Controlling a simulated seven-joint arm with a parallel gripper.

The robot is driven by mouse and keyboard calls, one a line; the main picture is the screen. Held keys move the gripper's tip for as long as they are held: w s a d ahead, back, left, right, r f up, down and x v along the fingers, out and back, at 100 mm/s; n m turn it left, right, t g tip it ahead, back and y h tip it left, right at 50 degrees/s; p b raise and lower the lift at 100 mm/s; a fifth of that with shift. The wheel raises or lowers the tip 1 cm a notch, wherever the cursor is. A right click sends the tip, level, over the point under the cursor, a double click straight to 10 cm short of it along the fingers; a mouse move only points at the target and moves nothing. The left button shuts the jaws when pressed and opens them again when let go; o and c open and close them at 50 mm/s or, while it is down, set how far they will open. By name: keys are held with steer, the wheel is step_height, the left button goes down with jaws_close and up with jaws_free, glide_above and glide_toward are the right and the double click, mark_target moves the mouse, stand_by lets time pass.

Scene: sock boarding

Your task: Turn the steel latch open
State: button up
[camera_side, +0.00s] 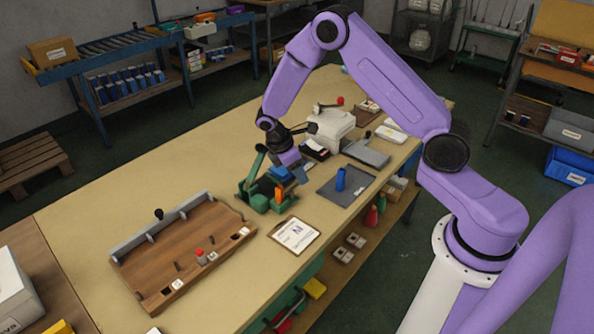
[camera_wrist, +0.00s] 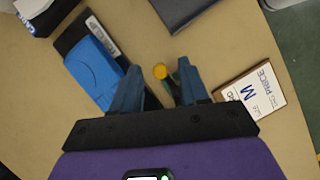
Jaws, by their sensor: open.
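No part can be told for certain as the steel latch. My gripper (camera_side: 284,172) points down over a green fixture (camera_side: 258,203) with an orange part (camera_side: 278,194) and a blue block (camera_side: 279,174). In the wrist view my gripper (camera_wrist: 160,70) has its jaws apart, with a small yellow-orange round top (camera_wrist: 160,71) visible between them. The jaws look empty.
A labelled card (camera_side: 295,235) lies right of the green fixture. A white machine (camera_side: 332,123) stands behind.

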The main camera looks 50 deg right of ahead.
jaws_close()
steer(key=shift+m, duration=0.3)
steer(key=m, duration=0.1)
steer(key=s+m+g+y, duration=0.1)
steer(key=m, duration=0.3)
steer(key=shift+s+a+g+y, duration=0.1)
steer(key=shift+s+g+y, duration=0.15)
steer(key=shift+g+y, duration=0.05)
steer(key=m, duration=0.2)
steer(key=m+y, duration=0.1)
steer(key=m, duration=0.1)
steer(key=s+a+m+y, duration=0.1)
steer(key=m, duration=0.1)
steer(key=shift+s+g, duration=0.1)
steer(key=shift+g, duration=0.3)
steer(key=shift+m, duration=0.3)
jaws_free()
